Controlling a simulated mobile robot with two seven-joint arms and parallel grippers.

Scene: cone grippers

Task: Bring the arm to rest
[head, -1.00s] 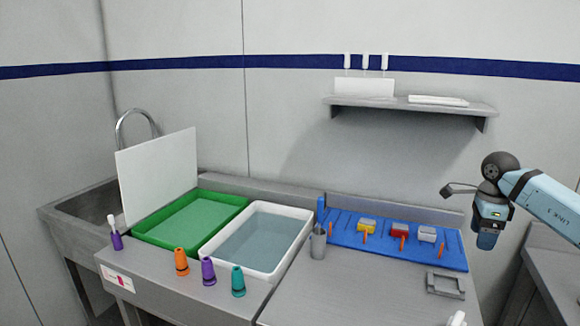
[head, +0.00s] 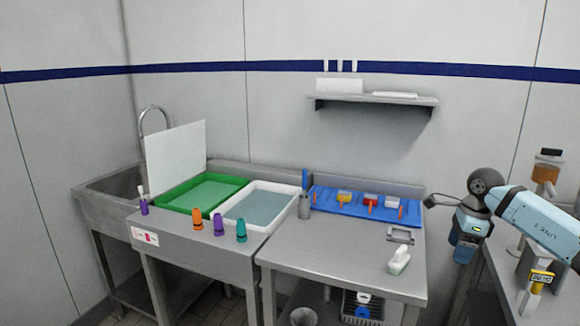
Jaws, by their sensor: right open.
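My right arm (head: 535,222) comes in from the right edge and bends at a dark round joint. My right gripper (head: 428,201) shows small and dark just left of that joint, past the right end of the work table. It is open, and I see nothing held in it. It appears apart from the table and the blue tray, in front of the bare wall. My left arm and gripper are not in view.
A steel table (head: 340,262) holds a blue tray (head: 335,209), a white bottle (head: 398,261) and a grey frame (head: 400,235). Green (head: 168,208) and white (head: 252,231) basins and several coloured cones stand left. A right counter (head: 500,262) holds instruments. A shelf (head: 370,101) hangs above.

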